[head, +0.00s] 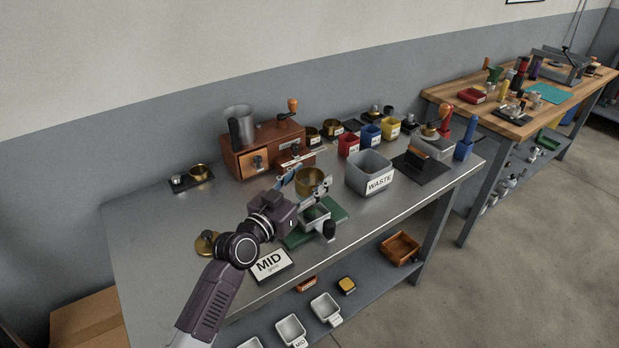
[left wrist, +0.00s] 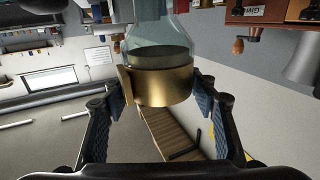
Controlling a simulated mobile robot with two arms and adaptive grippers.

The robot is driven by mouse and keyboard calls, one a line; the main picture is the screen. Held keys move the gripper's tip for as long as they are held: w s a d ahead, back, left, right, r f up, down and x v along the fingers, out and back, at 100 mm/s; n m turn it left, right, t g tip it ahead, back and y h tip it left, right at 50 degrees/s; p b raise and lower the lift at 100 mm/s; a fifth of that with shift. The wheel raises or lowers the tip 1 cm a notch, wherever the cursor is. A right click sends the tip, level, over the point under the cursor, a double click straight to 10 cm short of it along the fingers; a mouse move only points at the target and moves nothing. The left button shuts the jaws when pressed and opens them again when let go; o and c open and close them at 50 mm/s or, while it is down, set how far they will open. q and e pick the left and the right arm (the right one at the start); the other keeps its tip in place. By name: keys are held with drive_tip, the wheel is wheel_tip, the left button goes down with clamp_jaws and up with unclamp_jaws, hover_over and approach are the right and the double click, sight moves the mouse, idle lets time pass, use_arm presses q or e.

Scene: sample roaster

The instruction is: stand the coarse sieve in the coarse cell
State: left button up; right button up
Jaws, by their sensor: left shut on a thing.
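My left gripper (head: 306,187) is shut on a round brass sieve (head: 309,176), held over the metal table near the green-based device. In the left wrist view the brass sieve (left wrist: 163,90) sits between the two finger pads (left wrist: 160,100). I cannot read which grade the held sieve is. Other brass sieves (head: 332,127) stand in a row at the back of the table, beside the wooden grinder box. Which place there is the coarse cell cannot be told. My right gripper is not in view.
A grey waste bin (head: 369,175) stands just right of the held sieve. The wooden grinder box (head: 262,150) is behind it, and a green-based device (head: 325,217) is below. The table's left part is mostly clear.

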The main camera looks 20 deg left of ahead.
use_arm(q)
drive_tip(key=shift+f, duration=0.15)
drive_tip(key=o, duration=1.3)
